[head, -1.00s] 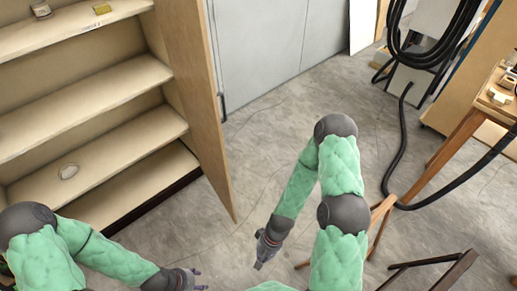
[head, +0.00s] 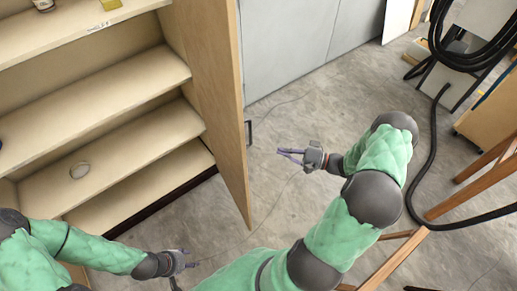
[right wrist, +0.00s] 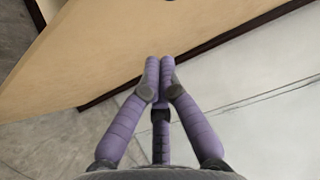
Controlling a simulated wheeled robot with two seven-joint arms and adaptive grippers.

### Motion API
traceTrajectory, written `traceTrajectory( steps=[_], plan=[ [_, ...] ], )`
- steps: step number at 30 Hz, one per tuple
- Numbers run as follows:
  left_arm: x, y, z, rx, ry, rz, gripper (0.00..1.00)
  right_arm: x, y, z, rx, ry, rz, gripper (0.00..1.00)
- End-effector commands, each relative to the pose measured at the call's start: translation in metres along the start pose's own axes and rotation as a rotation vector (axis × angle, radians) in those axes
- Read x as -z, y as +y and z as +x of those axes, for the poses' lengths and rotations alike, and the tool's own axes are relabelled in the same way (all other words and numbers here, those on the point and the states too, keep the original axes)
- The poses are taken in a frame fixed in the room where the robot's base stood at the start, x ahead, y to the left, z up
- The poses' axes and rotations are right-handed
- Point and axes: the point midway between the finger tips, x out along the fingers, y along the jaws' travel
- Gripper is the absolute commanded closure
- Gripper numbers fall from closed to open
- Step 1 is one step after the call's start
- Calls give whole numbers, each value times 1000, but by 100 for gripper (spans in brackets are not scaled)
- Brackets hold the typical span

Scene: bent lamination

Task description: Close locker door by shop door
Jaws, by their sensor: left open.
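The wooden locker (head: 100,85) stands at the left of the head view, its shelves exposed. Its door (head: 212,85) stands open, swung outward. The grey shop door (head: 290,45) is behind it. My right gripper (head: 281,152) is right of the locker door, on its outer side, apart from it in the head view. Its fingers (right wrist: 160,65) meet at the tips with nothing between them, and the locker door's tan panel (right wrist: 130,40) fills the upper right wrist view. My left gripper (head: 188,260) is open and empty, low in front of the locker.
A black handle (head: 248,132) shows beside the locker door's edge. A black hose (head: 433,150) and wooden furniture legs (head: 470,185) stand at the right. Grey floor (head: 275,205) is clear around the door.

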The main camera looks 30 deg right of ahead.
Motion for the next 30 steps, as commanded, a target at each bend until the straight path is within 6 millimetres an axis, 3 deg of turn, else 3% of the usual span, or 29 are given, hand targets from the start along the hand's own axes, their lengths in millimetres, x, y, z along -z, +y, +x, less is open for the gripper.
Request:
traceTrajectory(
  steps=[5, 18, 24, 30],
  plan=[
    [0, 0, 0, 0, 1, 0, 49, -1, -1, 22, 5, -3, -2, 100],
    [1, 0, 1, 0, 1, 0, 49, -2, 0, 102, 2, -6, 0, 100],
    [1, 0, 0, 0, 1, 0, 49, -22, 0, 119, 1, -4, 2, 100],
    [1, 0, 0, 0, 1, 0, 49, -29, 0, 126, 0, -3, 0, 100]
  ],
)
